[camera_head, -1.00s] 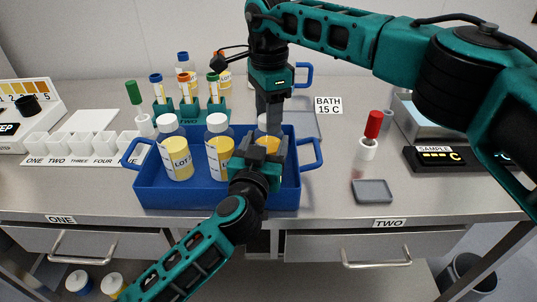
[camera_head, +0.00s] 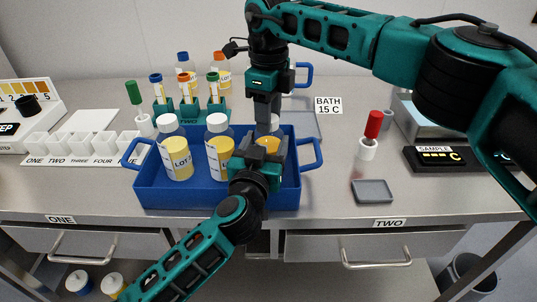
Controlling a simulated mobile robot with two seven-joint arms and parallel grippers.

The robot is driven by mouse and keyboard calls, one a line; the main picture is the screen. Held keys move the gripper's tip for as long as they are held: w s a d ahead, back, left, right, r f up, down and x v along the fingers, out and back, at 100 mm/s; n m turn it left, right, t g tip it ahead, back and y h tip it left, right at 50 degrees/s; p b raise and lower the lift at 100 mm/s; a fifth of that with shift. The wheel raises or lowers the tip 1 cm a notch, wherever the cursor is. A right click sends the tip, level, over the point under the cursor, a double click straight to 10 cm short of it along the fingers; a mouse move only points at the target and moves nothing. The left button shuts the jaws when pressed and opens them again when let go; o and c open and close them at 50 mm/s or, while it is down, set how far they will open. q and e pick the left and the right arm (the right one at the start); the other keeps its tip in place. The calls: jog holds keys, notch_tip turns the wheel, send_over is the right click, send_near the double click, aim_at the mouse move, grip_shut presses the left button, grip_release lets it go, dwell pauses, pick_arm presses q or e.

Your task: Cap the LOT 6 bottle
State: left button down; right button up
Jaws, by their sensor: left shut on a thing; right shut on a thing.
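A blue tray (camera_head: 220,196) holds a row of bottles with yellow contents. The rightmost bottle (camera_head: 268,143) stands mostly hidden behind my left gripper (camera_head: 263,148), which is shut on it from the front. Its label cannot be read. My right gripper (camera_head: 268,121) points down from above and is shut on a white cap (camera_head: 275,122) at the top of this bottle. Whether the cap is seated is hidden by the fingers. The left bottle (camera_head: 177,160) and middle bottle (camera_head: 218,158) are upright with white caps; their LOT numbers are unclear.
A teal rack (camera_head: 190,108) with tubes stands behind the tray. White cups (camera_head: 85,146) are at left. A red-topped item in a white holder (camera_head: 367,152), a small grey dish (camera_head: 372,190) and the SAMPLE device (camera_head: 437,158) are at right. The front right counter is mostly clear.

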jog(key=m, duration=1.3)
jog(key=o, duration=1.2)
jog(key=shift+c, duration=0.2)
jog(key=shift+r, duration=2.25)
